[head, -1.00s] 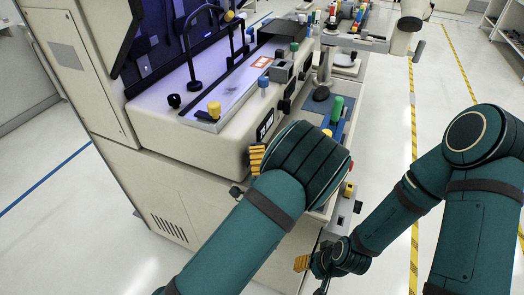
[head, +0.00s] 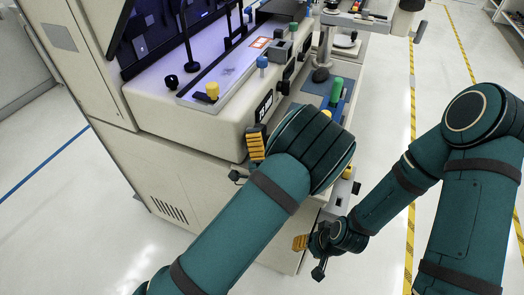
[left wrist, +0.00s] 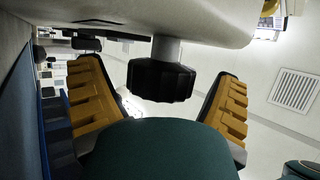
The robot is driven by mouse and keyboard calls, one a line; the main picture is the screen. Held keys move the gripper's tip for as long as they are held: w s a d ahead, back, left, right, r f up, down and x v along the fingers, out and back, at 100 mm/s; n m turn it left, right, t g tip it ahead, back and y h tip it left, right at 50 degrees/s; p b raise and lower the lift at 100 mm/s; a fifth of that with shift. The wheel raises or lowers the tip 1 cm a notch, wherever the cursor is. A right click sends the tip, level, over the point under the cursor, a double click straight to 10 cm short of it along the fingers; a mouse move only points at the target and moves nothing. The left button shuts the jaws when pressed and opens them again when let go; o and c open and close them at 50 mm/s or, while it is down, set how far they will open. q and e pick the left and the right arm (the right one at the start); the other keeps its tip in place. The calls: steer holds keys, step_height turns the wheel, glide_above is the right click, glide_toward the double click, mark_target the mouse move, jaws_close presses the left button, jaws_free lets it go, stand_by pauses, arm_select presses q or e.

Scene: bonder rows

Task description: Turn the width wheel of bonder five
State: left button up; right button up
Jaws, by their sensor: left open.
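The wheel is a black faceted knob (left wrist: 160,80) on a short pale stem under the cream machine body, seen in the left wrist view. My left gripper (left wrist: 158,88) is open, with one yellow-padded finger on each side of the knob and visible gaps to both. In the head view, my left gripper (head: 246,160) is at the front lower edge of the bonder (head: 190,125); the knob cannot be made out there. My right gripper (head: 308,257) is apart from the machine at lower centre, its fingers spread and nothing seen between them.
The bonder's top carries a yellow knob (head: 212,91), a blue knob (head: 262,63) and a black knob (head: 171,81). A green cylinder (head: 336,91) stands on a blue part beside my left wrist. Open floor lies right, with yellow-black tape (head: 411,150).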

arm_select(q)
steer(key=v, duration=0.3)
steer(key=s+d, duration=0.2)
steer(key=s, duration=0.9)
steer(key=shift+s+r, duration=0.2)
